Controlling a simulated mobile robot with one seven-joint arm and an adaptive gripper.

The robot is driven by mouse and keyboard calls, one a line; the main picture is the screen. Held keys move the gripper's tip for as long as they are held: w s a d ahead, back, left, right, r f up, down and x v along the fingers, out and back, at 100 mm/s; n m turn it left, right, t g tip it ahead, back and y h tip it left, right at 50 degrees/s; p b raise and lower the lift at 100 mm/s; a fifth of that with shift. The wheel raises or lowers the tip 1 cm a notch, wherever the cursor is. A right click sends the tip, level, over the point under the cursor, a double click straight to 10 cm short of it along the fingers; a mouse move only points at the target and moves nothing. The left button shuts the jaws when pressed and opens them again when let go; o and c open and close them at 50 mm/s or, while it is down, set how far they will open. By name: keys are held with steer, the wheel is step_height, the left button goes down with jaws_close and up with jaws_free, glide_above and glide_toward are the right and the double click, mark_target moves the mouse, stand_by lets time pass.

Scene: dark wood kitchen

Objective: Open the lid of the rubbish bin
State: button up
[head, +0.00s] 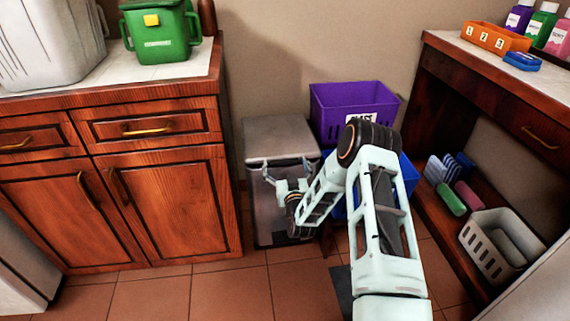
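The rubbish bin (267,211) is a dark grey box on the floor between the left cabinet and the purple crate. Its lighter grey lid (279,138) lies flat and shut on top. My gripper (286,166) is at the front of the bin, just below the lid's front edge. Its fingers are spread apart, with nothing seen between them. I cannot tell whether a fingertip touches the bin or the lid. My gripper and arm hide part of the bin's front right side.
A purple crate (352,106) stands on a blue crate (409,177) right of the bin, partly behind my arm. A wooden cabinet (166,205) stands close on the left. A desk (500,82) with a low shelf is on the right. Tiled floor (215,292) is clear in front.

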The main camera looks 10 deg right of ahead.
steer(key=shift+r, duration=0.15)
steer(key=c, duration=1.5)
steer(key=shift+o, duration=0.2)
steer(key=shift+r, duration=0.15)
